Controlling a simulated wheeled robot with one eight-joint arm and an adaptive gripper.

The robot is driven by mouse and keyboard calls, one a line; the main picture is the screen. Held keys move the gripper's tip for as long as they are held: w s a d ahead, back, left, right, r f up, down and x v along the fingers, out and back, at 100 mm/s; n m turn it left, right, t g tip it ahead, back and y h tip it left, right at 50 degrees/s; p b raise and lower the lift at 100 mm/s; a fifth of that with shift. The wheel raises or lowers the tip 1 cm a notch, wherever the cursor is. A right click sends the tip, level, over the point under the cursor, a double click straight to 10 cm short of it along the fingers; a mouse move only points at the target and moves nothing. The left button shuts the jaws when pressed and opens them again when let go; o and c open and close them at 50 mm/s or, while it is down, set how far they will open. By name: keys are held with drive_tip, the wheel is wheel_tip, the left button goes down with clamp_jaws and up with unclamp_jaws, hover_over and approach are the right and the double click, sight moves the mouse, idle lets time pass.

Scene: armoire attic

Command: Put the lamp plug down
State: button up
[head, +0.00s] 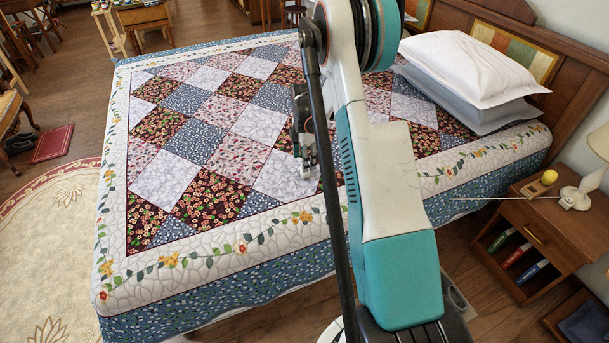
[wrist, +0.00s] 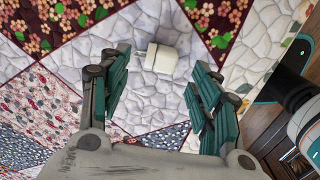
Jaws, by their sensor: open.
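The lamp plug (wrist: 161,58), a small cream block with metal prongs on its left side, shows in the wrist view over a pale grey patch of the quilt. It looks to be on the quilt, but I cannot tell for sure that it touches. My gripper (wrist: 159,66) is open, its green-padded fingers apart on either side of the plug, with gaps to both. In the head view my gripper (head: 304,150) is low over the bed (head: 205,150), partly hidden by my arm, and the plug is not clear there.
A thin pale line extends left from the lamp base. White and grey pillows (head: 470,65) lie by the headboard. The quilt's left side is clear.

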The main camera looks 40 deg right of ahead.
drive_tip(key=shift+f+b, duration=1.4)
drive_tip(key=shift+f, duration=1.4)
drive_tip(key=shift+r, duration=0.1)
drive_tip(key=c, duration=1.3)
drive_tip(key=shift+o, duration=0.2)
